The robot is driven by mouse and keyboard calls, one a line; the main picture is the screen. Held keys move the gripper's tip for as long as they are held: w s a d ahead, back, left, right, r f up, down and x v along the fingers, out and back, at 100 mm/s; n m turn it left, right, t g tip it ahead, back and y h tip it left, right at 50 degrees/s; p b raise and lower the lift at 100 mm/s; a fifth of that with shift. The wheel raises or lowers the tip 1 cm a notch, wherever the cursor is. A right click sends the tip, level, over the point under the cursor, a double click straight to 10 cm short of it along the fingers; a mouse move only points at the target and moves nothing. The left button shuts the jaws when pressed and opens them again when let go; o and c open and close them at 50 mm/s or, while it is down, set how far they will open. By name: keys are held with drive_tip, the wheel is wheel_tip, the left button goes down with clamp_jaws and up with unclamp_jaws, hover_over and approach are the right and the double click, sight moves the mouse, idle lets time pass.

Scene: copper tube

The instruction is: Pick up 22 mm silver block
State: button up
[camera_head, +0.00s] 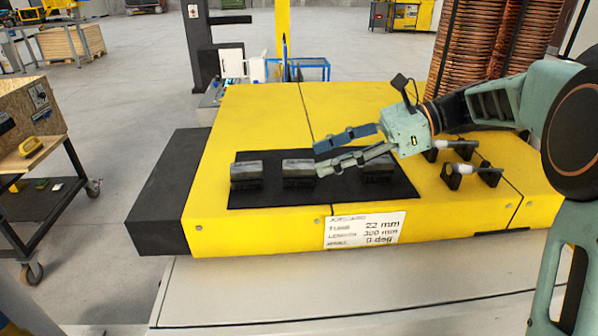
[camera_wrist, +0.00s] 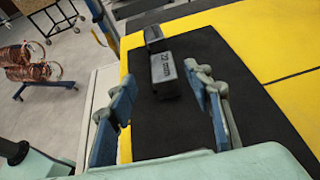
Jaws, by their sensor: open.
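Three dark grey-silver blocks lie in a row on a black mat (camera_head: 340,194): a left block (camera_head: 246,174), a middle block (camera_head: 298,170) and a right block (camera_head: 378,173), partly hidden by my gripper.
The mat lies on a yellow table (camera_head: 240,120). A label card (camera_head: 364,229) reading 22 mm is on its front. Two small holders with rods (camera_head: 462,170) stand right of the mat. Copper coils (camera_head: 475,50) stand behind. A cart (camera_head: 40,180) is at left.

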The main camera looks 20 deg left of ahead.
sight(300, 164)
drive_tip(key=x, duration=0.4)
drive_tip(key=shift+a+f, duration=0.15)
drive_tip(key=shift+a, duration=0.15)
clamp_jaws()
